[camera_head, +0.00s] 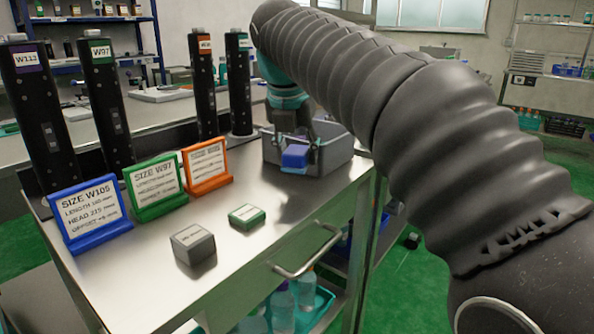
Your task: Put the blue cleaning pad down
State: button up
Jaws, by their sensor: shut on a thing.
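The blue cleaning pad (295,157) is a small blue block at the front side of a grey bin on the steel cart. My gripper (294,143) points down over the bin and is shut on the pad. The grey bin (343,150) is an open tray at the cart's far right end. The pad is at about the height of the bin's front rim; I cannot tell whether it touches the bin. My arm hides part of the area behind the bin.
On the steel cart top (150,262) stand a grey block (193,244), a green-edged block (247,216) and blue (92,216), green (154,187) and orange (207,165) size signs. Several dark columns, one labelled W113 (38,110), stand behind.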

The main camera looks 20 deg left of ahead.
aim_at(297, 170)
jog(key=shift+f+b, duration=0.6)
jog(key=shift+f, duration=1.45)
jog(key=shift+f, duration=0.1)
jog(key=o, duration=1)
jog(key=p+v, duration=0.1)
jog(key=v, duration=1.1)
jog(key=shift+p, duration=0.3)
